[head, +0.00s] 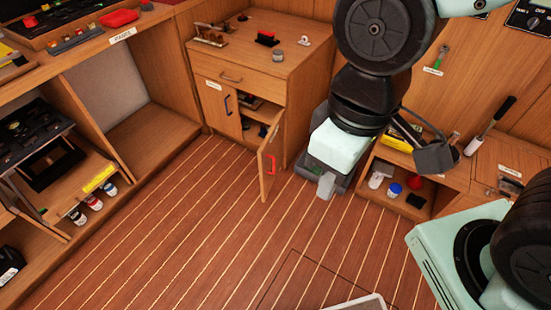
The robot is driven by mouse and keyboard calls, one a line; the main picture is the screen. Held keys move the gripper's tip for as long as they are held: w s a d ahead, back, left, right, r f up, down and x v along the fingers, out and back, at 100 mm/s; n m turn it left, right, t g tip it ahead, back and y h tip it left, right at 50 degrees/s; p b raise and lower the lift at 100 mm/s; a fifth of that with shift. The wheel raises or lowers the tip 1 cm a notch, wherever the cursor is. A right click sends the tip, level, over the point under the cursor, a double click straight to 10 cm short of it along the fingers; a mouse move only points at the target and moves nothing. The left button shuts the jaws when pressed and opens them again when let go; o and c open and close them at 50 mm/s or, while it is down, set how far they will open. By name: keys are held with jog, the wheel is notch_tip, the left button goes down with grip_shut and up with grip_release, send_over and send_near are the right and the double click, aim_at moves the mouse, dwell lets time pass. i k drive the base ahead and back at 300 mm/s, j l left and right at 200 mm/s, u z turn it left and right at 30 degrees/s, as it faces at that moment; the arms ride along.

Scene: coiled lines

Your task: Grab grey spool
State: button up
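A small grey cylinder (278,55), which looks like the grey spool, stands on top of the wooden cabinet (225,62) near its right side. It is small, and its details are hard to make out. My gripper (326,186) hangs pointing down, in front and to the right of that cabinet in the picture. It is apart from the grey cylinder. A pale finger part shows below the gripper's light housing, but the gap between the fingers is hidden. I see nothing held.
The cabinet's lower door (271,150) with a red handle stands open near my gripper. A black-and-red item (267,39) and a white item (304,41) flank the grey cylinder. An open shelf with jars (394,190) is at right. The striped floor (190,230) is clear.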

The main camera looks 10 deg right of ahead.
aim_at(277, 53)
jog(key=i+l+u, duration=0.55)
jog(key=i+l, duration=0.35)
jog(key=i+l+u, duration=0.3)
jog(key=l, duration=0.35)
jog(key=i, duration=0.05)
